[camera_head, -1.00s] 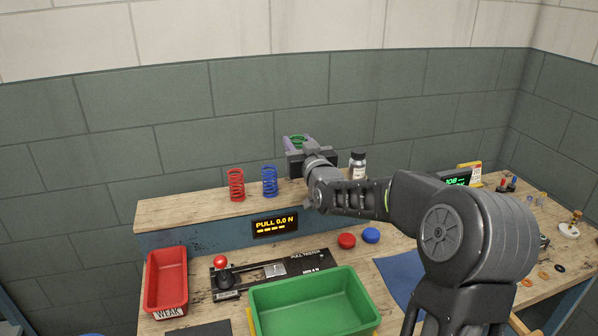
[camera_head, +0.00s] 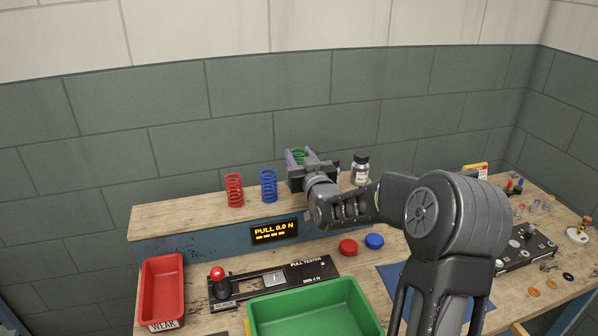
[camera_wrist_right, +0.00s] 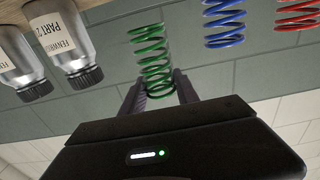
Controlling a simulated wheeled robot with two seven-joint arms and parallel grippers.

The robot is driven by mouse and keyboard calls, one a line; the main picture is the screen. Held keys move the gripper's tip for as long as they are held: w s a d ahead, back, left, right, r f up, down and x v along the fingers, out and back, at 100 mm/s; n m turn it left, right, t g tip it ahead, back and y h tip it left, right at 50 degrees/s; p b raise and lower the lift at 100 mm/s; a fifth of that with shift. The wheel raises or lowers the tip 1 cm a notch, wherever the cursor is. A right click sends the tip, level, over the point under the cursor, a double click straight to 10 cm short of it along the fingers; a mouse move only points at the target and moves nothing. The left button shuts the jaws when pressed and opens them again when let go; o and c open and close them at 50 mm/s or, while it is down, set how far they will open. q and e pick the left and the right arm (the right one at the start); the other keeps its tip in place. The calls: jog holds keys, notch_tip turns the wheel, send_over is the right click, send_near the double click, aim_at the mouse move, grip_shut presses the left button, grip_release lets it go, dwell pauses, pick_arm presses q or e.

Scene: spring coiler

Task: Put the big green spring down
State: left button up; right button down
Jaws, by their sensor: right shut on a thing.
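The big green spring (camera_head: 299,153) is between the purple fingers of my right gripper (camera_head: 297,160), above the raised wooden shelf (camera_head: 205,215). In the right wrist view, turned upside down, the green spring (camera_wrist_right: 150,55) stands between the two fingers (camera_wrist_right: 159,92), which are shut on it. Its lower end is hidden behind the gripper in the head view, and I cannot tell whether it touches the shelf. My left gripper is not in view.
A red spring (camera_head: 234,190) and a blue spring (camera_head: 269,186) stand on the shelf left of the gripper. Bottles (camera_head: 360,170) stand close on its right. Below are a pull tester (camera_head: 290,274), a red bin (camera_head: 162,290) and a green bin (camera_head: 315,312).

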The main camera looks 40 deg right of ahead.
jog(key=shift+f, duration=0.4)
notch_tip(320, 180, down, 3)
jog(key=shift+f+p, duration=0.2)
jog(key=shift+p, duration=0.25)
jog(key=shift+f, duration=0.2)
jog(key=shift+f+b, duration=0.15)
jog(key=shift+b, duration=0.15)
jog(key=c, duration=0.9)
grip_release()
